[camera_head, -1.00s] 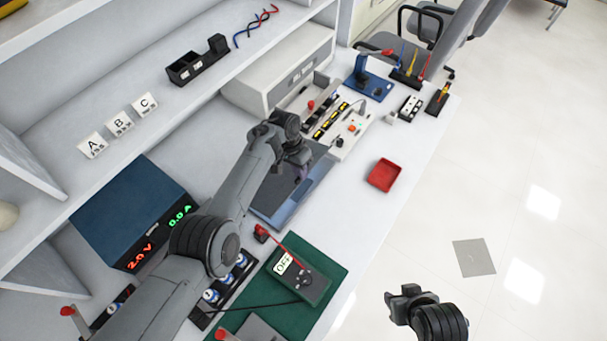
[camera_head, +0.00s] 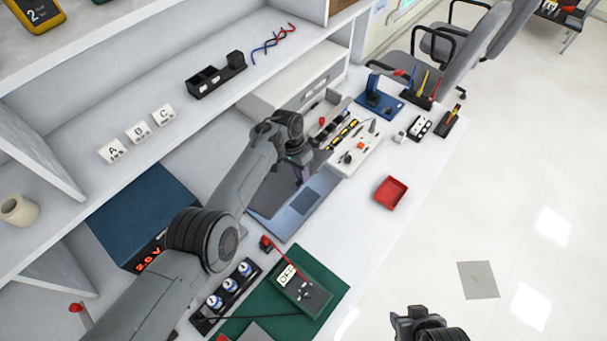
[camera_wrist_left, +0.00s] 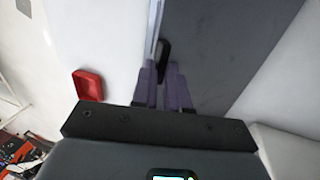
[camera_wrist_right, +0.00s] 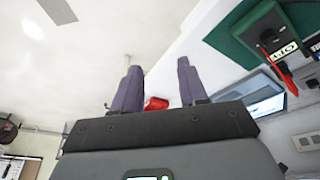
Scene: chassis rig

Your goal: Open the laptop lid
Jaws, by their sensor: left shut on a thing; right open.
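The laptop (camera_head: 318,188) lies on the white bench with its lid partly raised. Its blue-grey deck and darker touchpad (camera_head: 304,203) show in the head view. My left gripper (camera_head: 304,178) is over the laptop, partly hiding it. In the left wrist view the left fingers (camera_wrist_left: 161,88) are close together on a small black tab (camera_wrist_left: 164,50) at the edge of the dark grey lid (camera_wrist_left: 215,45). My right gripper (camera_head: 413,316) is off the bench, over the floor. Its fingers (camera_wrist_right: 158,88) are apart and empty; the laptop also shows in the right wrist view (camera_wrist_right: 266,100).
A red tray (camera_head: 391,193) lies right of the laptop. A green mat (camera_head: 262,312) with a switch box (camera_head: 303,293) is in front. A blue power supply (camera_head: 140,215) stands left, a shelf behind. Bench between laptop and red tray is clear.

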